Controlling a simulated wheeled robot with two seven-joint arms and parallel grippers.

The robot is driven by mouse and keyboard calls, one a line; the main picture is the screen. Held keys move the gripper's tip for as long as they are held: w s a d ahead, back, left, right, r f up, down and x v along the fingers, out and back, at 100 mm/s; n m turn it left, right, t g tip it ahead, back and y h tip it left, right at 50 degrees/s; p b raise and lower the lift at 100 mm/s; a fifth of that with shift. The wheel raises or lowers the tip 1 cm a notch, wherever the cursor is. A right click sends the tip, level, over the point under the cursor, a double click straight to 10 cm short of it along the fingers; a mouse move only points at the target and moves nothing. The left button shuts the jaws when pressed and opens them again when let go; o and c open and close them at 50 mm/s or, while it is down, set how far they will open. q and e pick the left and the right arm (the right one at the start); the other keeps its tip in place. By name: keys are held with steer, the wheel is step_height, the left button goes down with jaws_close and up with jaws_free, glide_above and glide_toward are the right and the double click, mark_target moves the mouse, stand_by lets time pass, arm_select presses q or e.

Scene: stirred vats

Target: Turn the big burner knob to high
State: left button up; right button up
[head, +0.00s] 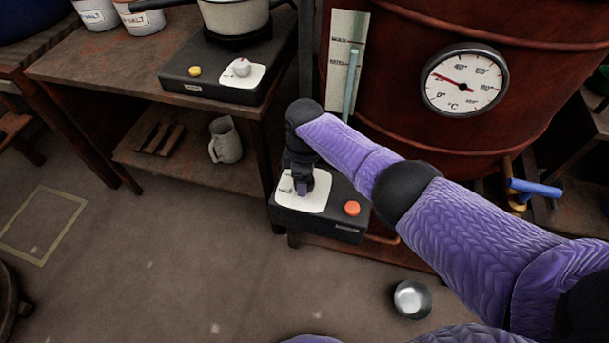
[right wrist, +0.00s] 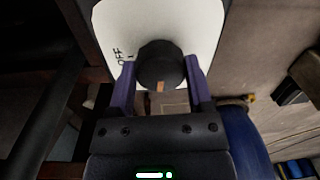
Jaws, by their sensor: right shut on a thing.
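The big burner's black control box (head: 315,222) stands low under the red vat, with a white dial plate (head: 317,200) and an orange button (head: 352,208). My right gripper (head: 300,187) is over that plate and hides the knob in the head view. In the right wrist view the dark round knob (right wrist: 160,62) sits between the two purple fingers of my right gripper (right wrist: 160,80), which is shut on it. An orange mark on the knob faces the bottom of that view. "OFF" is printed on the plate left of the knob. My left gripper is out of view.
The red vat (head: 400,35) carries a round thermometer (head: 465,80). A smaller burner (head: 215,75) with a pot stands on the wooden table at left. A jug (head: 225,140) stands on its shelf. A metal bowl (head: 412,298) is on the floor; floor at left is open.

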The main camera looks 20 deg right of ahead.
steer(key=n, duration=0.7)
steer(key=shift+a, duration=0.1)
steer(key=shift+r, duration=0.1)
stand_by(0.5)
steer(key=o, duration=1.3)
steer(key=r+p, duration=0.2)
steer(key=r, duration=0.1)
steer(key=r+p, duration=0.1)
steer(key=r, duration=0.2)
steer(key=r+p, duration=0.2)
steer(key=r, duration=0.1)
steer(key=shift+w+r+p, duration=0.25)
steer(key=shift+r+p, duration=0.05)
steer(key=shift+r, duration=0.1)
steer(key=shift+s, duration=0.1)
